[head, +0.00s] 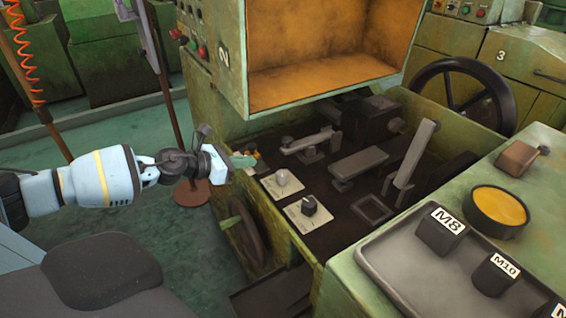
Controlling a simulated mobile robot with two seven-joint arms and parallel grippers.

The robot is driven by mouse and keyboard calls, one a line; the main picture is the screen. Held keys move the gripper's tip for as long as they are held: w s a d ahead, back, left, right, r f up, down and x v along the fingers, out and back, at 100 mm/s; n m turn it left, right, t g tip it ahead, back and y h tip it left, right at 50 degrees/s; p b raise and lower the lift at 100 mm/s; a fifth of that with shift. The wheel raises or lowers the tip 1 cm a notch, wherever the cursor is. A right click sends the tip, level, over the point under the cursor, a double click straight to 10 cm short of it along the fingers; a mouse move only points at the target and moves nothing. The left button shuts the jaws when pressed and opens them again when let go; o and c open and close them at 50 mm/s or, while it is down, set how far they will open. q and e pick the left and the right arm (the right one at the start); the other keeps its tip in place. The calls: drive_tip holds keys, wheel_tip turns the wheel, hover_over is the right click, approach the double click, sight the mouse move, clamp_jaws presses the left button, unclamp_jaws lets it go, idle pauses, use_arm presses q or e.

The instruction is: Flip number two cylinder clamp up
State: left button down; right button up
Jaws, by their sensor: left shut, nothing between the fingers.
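The machine with a "2" on its panel (224,58) has an open bay below its orange-lined hood. In the bay are a grey clamp-like lever (308,141) lying nearly flat, a flat grey plate on a post (358,164), and a long grey lever (415,155) standing tilted up. I cannot tell which of these is the cylinder clamp. My right gripper is not in view.
Two knobs on pale plates, one white (283,177) and one black (309,205), sit in the bay's front left. A handwheel (245,230) is below my gripper. A tray (400,275) with labelled black blocks and a yellow-topped round container (497,207) are at right.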

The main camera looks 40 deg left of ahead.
use_arm(q)
drive_tip(key=shift+r, duration=0.15)
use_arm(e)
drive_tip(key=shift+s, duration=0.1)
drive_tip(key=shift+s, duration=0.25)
use_arm(q)
drive_tip(key=shift+w, duration=0.1)
drive_tip(key=shift+w+d+p, duration=0.2)
drive_tip(key=shift+w+p, duration=0.15)
drive_tip(key=shift+w, duration=0.1)
drive_tip(key=x, duration=0.9)
drive_tip(key=shift+s+f+p, duration=0.15)
drive_tip(key=shift+f+p, duration=0.05)
drive_tip(key=shift+p, duration=0.2)
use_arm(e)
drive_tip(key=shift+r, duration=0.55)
